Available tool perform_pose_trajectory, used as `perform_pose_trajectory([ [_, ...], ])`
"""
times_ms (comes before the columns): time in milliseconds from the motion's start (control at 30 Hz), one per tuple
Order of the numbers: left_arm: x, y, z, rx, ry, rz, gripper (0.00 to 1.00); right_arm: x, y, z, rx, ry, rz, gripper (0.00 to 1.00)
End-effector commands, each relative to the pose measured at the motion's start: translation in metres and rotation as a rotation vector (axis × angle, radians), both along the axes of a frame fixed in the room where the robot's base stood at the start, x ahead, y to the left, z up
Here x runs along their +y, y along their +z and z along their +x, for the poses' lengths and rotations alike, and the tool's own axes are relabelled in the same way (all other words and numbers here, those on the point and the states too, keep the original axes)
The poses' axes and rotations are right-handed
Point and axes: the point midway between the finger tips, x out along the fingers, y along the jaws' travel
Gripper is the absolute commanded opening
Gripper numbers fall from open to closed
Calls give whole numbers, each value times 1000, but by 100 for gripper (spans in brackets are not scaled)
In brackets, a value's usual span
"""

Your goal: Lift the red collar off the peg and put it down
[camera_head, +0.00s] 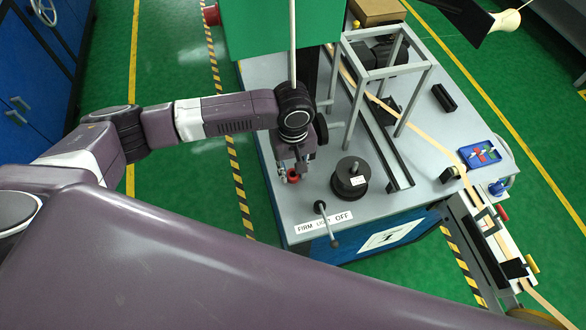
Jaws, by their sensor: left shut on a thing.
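The red collar (293,177) shows as a small red ring at the left edge of the grey machine top. My left gripper (291,172) points down over it and is shut on it, partly covering it. I cannot tell whether the collar is around a peg or touches the surface, because the fingers hide what is inside and under it. A black stepped round block (350,180) with a small white tag stands to the right of the gripper, apart from it.
A lever (327,222) and a "FIRM LIGHT OFF" label (323,223) are at the front edge. A grey frame (384,72) stands behind, beside a tan tape (430,146). A blue tray (480,154) lies at right. Bare surface lies between gripper and lever.

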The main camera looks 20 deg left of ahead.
Motion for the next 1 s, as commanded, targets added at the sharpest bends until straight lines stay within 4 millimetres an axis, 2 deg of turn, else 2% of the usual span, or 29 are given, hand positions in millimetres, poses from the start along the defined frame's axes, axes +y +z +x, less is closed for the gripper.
perform_pose_trajectory([
  [33, 0, -1, 0, 0, 0, 0, 27, 0, 0, 1, -1, 0, 0, 40],
  [200, 0, 0, 0, 0, 0, 0, 46, 2, 0, 1, -2, -1, 2, 40],
  [533, 0, 3, 1, -1, 1, 0, 47, 3, 0, 3, -3, -1, 3, 40],
  [1000, 0, 68, 1, -2, 0, -1, 47, 2, 0, 1, -2, -1, 2, 40],
])
